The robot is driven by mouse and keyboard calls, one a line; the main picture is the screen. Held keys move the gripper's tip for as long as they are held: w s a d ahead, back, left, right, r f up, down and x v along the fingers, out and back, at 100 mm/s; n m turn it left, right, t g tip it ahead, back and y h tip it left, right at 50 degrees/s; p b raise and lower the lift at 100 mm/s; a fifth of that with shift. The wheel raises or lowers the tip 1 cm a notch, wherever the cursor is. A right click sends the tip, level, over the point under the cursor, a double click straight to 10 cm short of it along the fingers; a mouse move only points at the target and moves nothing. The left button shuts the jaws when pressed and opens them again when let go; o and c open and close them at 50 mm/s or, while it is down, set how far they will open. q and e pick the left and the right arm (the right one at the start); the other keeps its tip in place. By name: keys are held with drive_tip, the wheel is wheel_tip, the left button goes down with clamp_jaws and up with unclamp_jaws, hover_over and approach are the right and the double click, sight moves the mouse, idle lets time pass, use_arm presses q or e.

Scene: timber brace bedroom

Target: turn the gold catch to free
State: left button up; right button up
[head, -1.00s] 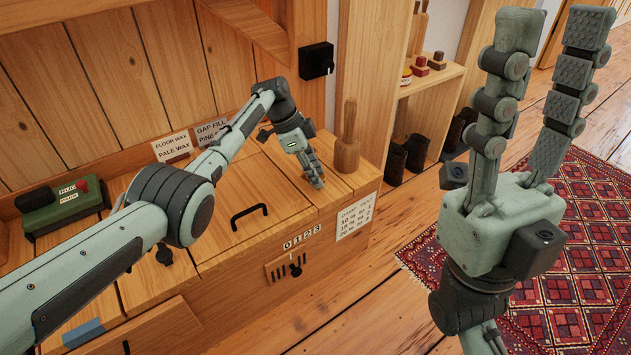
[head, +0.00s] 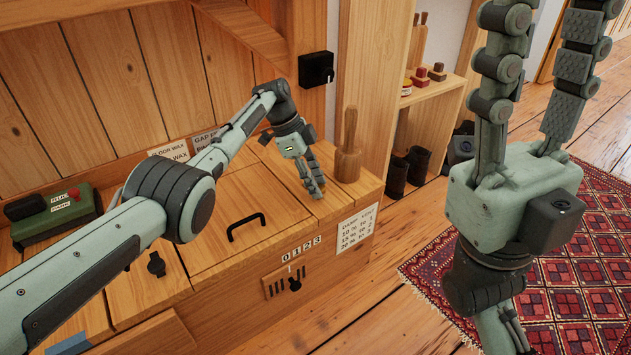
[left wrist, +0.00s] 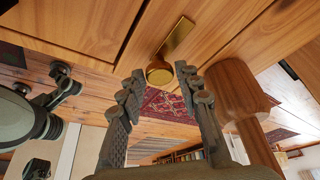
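The gold catch (left wrist: 160,72) shows in the left wrist view as a round brass knob by a flat brass plate (left wrist: 180,38) on the wood. It lies between and just beyond the fingertips of my left gripper (left wrist: 159,78), which are spread apart; I cannot tell whether they touch it. In the head view my left gripper (head: 315,188) points down at the bench lid's right part and the catch is hidden. My right gripper (head: 548,15) is raised at the right, fingers up, spread and empty, far from the catch.
A wooden mallet (head: 348,150) stands right beside my left gripper. A black handle (head: 247,226) is on the lid to the left. A slider vent (head: 287,283) is on the front. A green box (head: 56,213) sits far left. Dark boots (head: 407,170) stand behind.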

use_arm(q)
drive_tip(key=shift+o, duration=1.1)
drive_tip(key=shift+r, duration=0.1)
drive_tip(key=v, duration=1.1)
drive_tip(key=shift+a+r, duration=0.2)
drive_tip(key=shift+r, duration=0.15)
